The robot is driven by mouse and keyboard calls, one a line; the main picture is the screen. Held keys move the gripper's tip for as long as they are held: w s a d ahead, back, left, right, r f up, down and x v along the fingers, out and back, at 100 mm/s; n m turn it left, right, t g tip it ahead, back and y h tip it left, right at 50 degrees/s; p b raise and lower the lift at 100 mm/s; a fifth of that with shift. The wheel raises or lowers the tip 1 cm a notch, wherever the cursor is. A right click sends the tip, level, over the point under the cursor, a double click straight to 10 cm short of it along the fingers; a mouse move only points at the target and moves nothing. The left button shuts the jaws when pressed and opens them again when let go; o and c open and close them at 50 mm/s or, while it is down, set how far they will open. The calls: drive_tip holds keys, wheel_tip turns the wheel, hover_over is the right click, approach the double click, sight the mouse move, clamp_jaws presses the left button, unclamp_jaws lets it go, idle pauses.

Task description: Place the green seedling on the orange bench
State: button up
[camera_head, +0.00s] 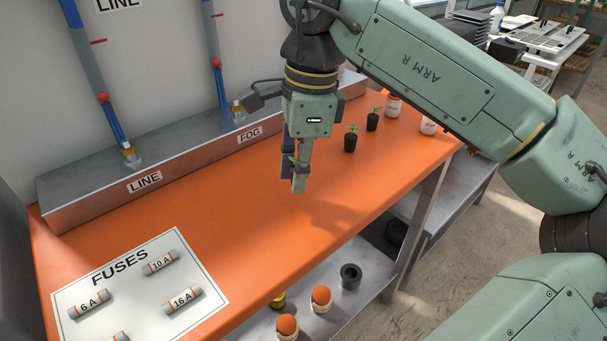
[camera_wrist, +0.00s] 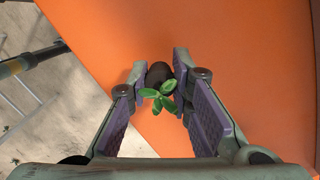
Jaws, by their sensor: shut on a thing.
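My gripper (camera_head: 298,182) points down over the middle of the orange bench (camera_head: 225,225). In the wrist view my gripper (camera_wrist: 160,85) is shut on a green seedling (camera_wrist: 160,93) in a small dark pot, with the pot between the fingertips and the leaves facing the camera. In the head view the fingers mostly hide this seedling. The orange bench top (camera_wrist: 240,40) fills much of the wrist view behind the pot. I cannot tell whether the pot touches the bench.
Two other potted seedlings (camera_head: 351,138) (camera_head: 373,119) stand farther back right on the bench, near white jars (camera_head: 393,106) (camera_head: 429,125). A grey metal box (camera_head: 190,150) runs along the wall. A fuses board (camera_head: 140,295) lies front left. The bench between is clear.

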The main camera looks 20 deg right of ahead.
sight(301, 198)
drive_tip(key=shift+w+d, duration=0.35)
drive_tip(key=shift+d, duration=0.05)
drive_tip(key=f, duration=0.1)
drive_tip(key=f+p, duration=0.1)
drive_tip(key=f, duration=0.1)
drive_tip(key=shift+w+d, duration=0.2)
drive_tip(key=shift+d, duration=0.15)
drive_tip(key=shift+f, duration=0.35)
drive_tip(key=shift+f+b, duration=0.25)
drive_tip(key=shift+b, duration=0.05)
drive_tip(key=o, duration=0.9)
drive_tip(key=shift+c, duration=0.2)
drive_tip(key=shift+r, duration=0.1)
wheel_tip(301, 198, up, 12)
drive_tip(key=d, duration=0.1)
drive_tip(key=shift+s+d+r, duration=0.15)
